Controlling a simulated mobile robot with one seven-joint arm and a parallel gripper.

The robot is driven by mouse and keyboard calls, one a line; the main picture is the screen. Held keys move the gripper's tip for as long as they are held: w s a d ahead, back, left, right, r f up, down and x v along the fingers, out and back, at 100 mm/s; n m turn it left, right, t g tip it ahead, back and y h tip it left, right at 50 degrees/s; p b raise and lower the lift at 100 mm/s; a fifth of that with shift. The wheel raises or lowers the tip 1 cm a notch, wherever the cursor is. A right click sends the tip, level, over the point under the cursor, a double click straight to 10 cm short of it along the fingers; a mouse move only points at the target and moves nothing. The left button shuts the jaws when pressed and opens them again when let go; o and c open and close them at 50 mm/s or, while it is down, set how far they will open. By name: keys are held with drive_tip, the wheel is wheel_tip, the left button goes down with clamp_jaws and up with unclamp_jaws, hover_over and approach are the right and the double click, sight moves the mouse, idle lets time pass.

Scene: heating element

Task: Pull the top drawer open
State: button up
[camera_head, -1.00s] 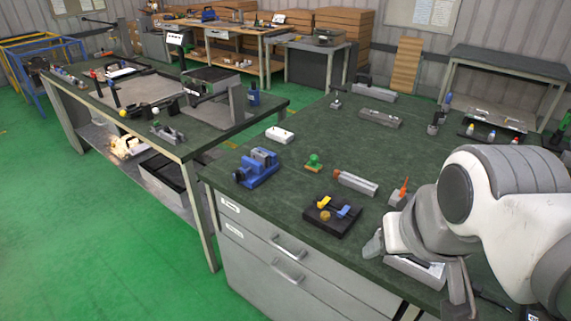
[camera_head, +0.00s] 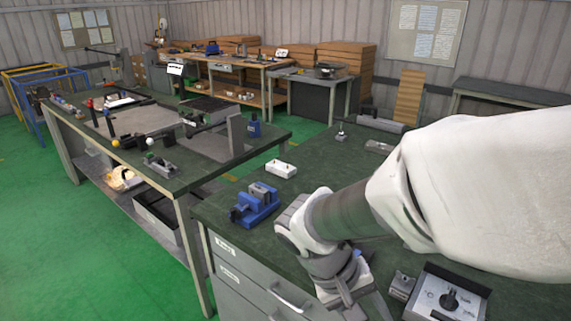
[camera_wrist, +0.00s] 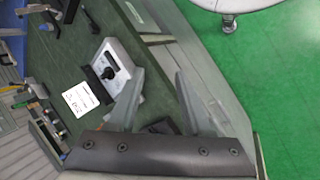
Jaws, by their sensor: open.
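The top drawer (camera_head: 250,270) is a grey front just under the green bench top, with a small white label at its left end. It looks closed, flush with the drawer below. Its metal bar handle (camera_head: 291,299) shows near the bottom of the head view, left of my gripper. My gripper (camera_wrist: 158,75) is open in the wrist view, with its two fingers spread and nothing held between them. In the head view my arm hides part of the bench and drawer area to the right.
A blue vise (camera_head: 257,203) and a white block (camera_head: 281,168) are on the bench. A grey box with a black knob (camera_head: 450,299) stands right of my gripper and also shows in the wrist view (camera_wrist: 111,67). Green floor (camera_head: 100,250) is clear at left.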

drive_tip(key=w+a+f+n+t+h+b, duration=0.2)
drive_tip(key=w+f+h+b, duration=0.15)
drive_tip(key=f+h, duration=0.4)
drive_tip(key=n+t+y+b, duration=0.75)
drive_tip(key=n+t, duration=0.55)
drive_tip(key=t, duration=0.5)
approach(284, 300)
drive_tip(key=shift+y, duration=0.4)
drive_tip(key=x, duration=0.3)
drive_tip(key=b+x, duration=0.1)
drive_tip(key=x, duration=0.6)
drive_tip(key=shift+d+f, duration=0.15)
drive_tip(key=shift+f, duration=0.15)
clamp_jaws()
